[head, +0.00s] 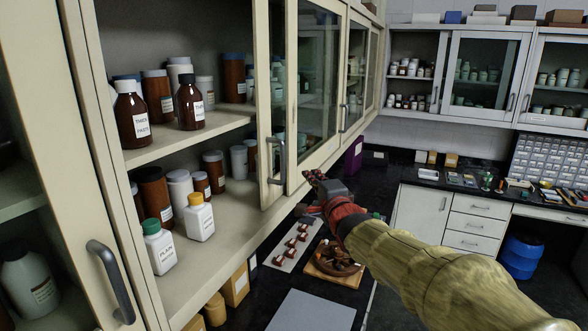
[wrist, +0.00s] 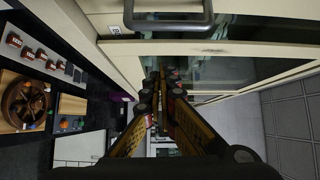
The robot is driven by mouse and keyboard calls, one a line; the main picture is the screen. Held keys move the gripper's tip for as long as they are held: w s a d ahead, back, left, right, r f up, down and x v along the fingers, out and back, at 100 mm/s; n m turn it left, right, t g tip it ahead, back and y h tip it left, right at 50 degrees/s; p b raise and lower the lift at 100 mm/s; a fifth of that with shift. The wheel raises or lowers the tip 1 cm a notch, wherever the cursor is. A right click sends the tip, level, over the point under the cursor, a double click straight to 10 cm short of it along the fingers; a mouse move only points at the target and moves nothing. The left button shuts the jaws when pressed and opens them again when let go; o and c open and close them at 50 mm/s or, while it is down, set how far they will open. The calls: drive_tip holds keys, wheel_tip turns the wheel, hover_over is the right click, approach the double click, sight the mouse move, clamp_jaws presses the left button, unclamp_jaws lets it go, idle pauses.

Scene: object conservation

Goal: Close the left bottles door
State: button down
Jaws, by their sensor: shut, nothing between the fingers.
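The bottle cabinet has cream frames and a wide opening with its shelves exposed. A glazed door (head: 265,120) stands at the right side of this opening, its dark handle (head: 277,165) near its left edge. I cannot tell whether it slides or swings. A dark bar handle (wrist: 168,24) also shows at the top of the wrist view. My gripper (head: 312,178) is shut and empty, to the right of the door handle and slightly lower in the head view. Its fingers (wrist: 160,82) point toward the glass and cream frames in the wrist view, apart from the handle.
Brown and white bottles (head: 193,102) stand on the shelves; a white bottle with a yellow cap (head: 199,218) is near the front edge. Another handled panel (head: 85,190) is at left. Below, a wooden board (head: 334,268) and grey tray (head: 310,312) lie on the black counter.

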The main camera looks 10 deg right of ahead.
drive_tip(key=w+a, duration=0.4)
drive_tip(key=w, duration=0.3)
drive_tip(key=shift+p, duration=0.45)
idle(0.6)
